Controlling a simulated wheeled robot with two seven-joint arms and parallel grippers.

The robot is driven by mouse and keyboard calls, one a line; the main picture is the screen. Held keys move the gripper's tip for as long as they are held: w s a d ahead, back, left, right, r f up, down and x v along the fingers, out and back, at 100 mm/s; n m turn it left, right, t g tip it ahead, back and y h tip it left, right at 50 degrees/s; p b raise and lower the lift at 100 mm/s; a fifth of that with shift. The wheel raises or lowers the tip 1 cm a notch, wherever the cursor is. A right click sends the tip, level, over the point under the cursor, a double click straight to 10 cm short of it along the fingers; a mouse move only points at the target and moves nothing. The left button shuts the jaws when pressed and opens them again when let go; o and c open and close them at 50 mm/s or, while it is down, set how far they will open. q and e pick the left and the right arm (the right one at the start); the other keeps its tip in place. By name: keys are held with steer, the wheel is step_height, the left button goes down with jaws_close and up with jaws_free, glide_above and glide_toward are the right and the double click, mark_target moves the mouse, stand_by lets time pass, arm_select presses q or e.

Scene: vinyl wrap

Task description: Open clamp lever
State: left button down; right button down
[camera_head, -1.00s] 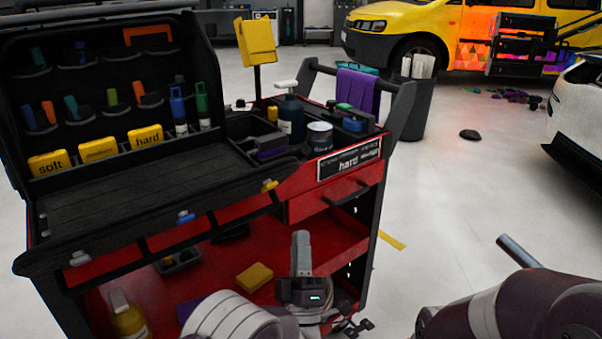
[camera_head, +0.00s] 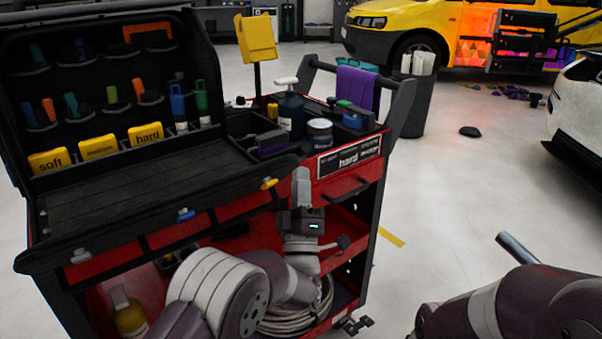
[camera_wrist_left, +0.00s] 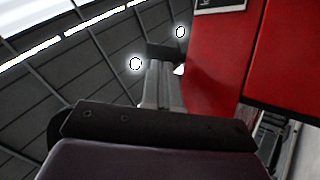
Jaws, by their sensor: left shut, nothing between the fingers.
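Three small lever-like knobs sit along the front edge of the cart's tray: a yellow one (camera_head: 269,183), a blue one (camera_head: 186,215) and a pale grey one (camera_head: 80,256). I cannot tell which of them is the clamp lever. My left gripper (camera_head: 302,174) points upward just right of the yellow knob, by the tray's right front corner. It is shut and empty. In the left wrist view its closed fingers (camera_wrist_left: 163,85) point up toward a small dark block (camera_wrist_left: 165,52); contact is unclear. My right gripper is out of view.
The red cart (camera_head: 345,225) has a drawer with a dark handle (camera_head: 347,190) right of the gripper. A bottle (camera_head: 290,112) and a jar (camera_head: 319,133) stand on top. A coiled cable (camera_head: 300,316) lies on the lower shelf. Open floor (camera_head: 450,190) is at right.

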mark_target(298, 149)
arm_select(q)
steer(key=shift+x, duration=1.2)
steer(key=shift+r, duration=0.1)
steer(key=shift+w+r+n+g+y+p, duration=0.1)
steer(key=shift+r+n+g+y+p, duration=0.2)
steer(key=shift+r+n+y+p, duration=0.3)
steer(key=shift+w+a+r+n+g+y+b, duration=0.15)
steer(key=shift+a+n+g+y+b, duration=0.15)
steer(key=shift+n+b, duration=0.1)
steer(key=shift+w+r, duration=0.15)
steer(key=shift+r, duration=0.1)
